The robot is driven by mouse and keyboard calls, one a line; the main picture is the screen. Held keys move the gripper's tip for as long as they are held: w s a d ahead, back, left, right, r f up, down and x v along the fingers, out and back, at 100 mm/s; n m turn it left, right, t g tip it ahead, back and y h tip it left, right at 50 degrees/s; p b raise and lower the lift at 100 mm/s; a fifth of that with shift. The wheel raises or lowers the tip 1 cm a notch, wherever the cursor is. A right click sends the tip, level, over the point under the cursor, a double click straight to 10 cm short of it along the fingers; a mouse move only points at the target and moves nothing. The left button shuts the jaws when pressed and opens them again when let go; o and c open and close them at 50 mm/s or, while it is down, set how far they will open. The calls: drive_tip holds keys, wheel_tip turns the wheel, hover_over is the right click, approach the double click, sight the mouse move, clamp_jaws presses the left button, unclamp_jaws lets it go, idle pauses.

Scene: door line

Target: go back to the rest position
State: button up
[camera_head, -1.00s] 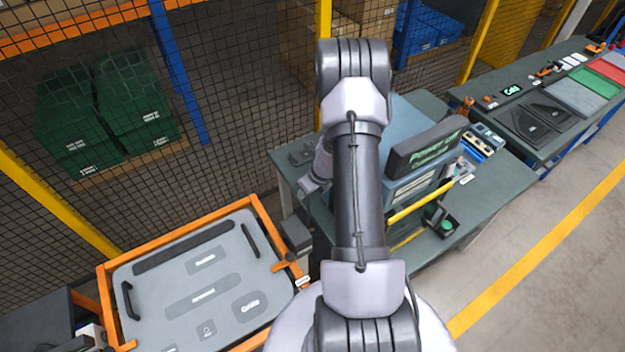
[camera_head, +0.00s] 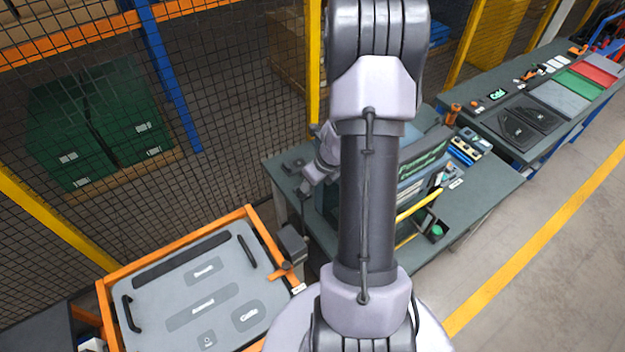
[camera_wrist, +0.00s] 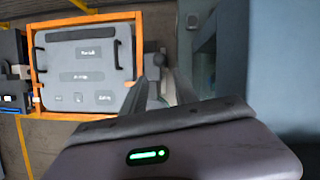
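My gripper (camera_wrist: 155,77) shows in the wrist view as two grey fingers with a gap between them. It is open, and I see nothing held in the gap. In the head view my arm is raised in front of the workbench (camera_head: 476,205), and its wrist end is partly hidden behind the arm, left of the blue-grey machine (camera_head: 408,190). In the wrist view a large blue-grey surface fills the right side, close to the gripper. No separate object belongs to this task.
An orange-framed cart with a grey panel (camera_head: 200,290) stands at lower left; it also shows in the wrist view (camera_wrist: 85,65). A mesh fence with yellow posts (camera_head: 55,220) runs behind. A second bench (camera_head: 480,125) stands at right. Open floor lies at lower right (camera_head: 570,290).

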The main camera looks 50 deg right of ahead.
drive_tip(key=w+a+f+n+t+y+b, duration=0.1)
drive_tip(key=w+a+f+n+b, duration=0.1)
drive_tip(key=a+n+b, duration=0.7)
drive_tip(key=w+a+f+n+t+y+b, duration=0.1)
drive_tip(key=w+a+f+n+b, duration=0.35)
drive_tip(key=a+b, duration=0.75)
drive_tip(key=s+a+f+n+b, duration=0.6)
drive_tip(key=s+n+b, duration=0.3)
drive_tip(key=b, duration=0.3)
drive_tip(key=s+a+f+n+b, duration=0.6)
drive_tip(key=s+n+b, duration=0.2)
drive_tip(key=b, duration=0.5)
drive_tip(key=shift+s+a+n+g, duration=0.3)
drive_tip(key=shift+s+n, duration=0.05)
drive_tip(key=shift+n, duration=0.6)
drive_tip(key=shift+r, duration=0.1)
